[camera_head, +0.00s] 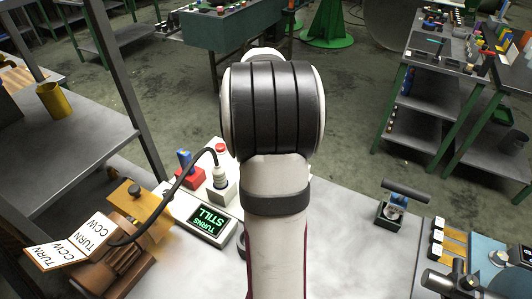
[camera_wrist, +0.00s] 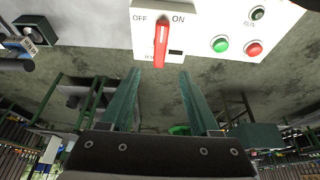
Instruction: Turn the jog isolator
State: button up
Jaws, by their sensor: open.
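In the wrist view, a white panel (camera_wrist: 203,14) carries a red switch handle (camera_wrist: 158,35) between the printed words OFF and ON. The handle points down the picture, tilted slightly from straight. A label beside it is partly covered, and I cannot read it in full or confirm that this is the jog isolator. My gripper (camera_wrist: 157,72) is open, its two green fingers apart and nothing between them. The fingertips lie just below the handle in the picture, one to each side; I see no contact. In the head view my arm hides the gripper and this panel.
The panel also has a green button (camera_wrist: 220,44), a red button (camera_wrist: 253,48) and a dark RUN lamp (camera_wrist: 257,13). In the head view, a display (camera_head: 207,219) reads TURNS STILL, beside TURN CCW cards (camera_head: 85,236). A black-handled device (camera_head: 391,213) stands right of my arm.

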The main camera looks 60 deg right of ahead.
jog(key=x, duration=1.3)
jog(key=shift+f, duration=0.15)
grip_shut()
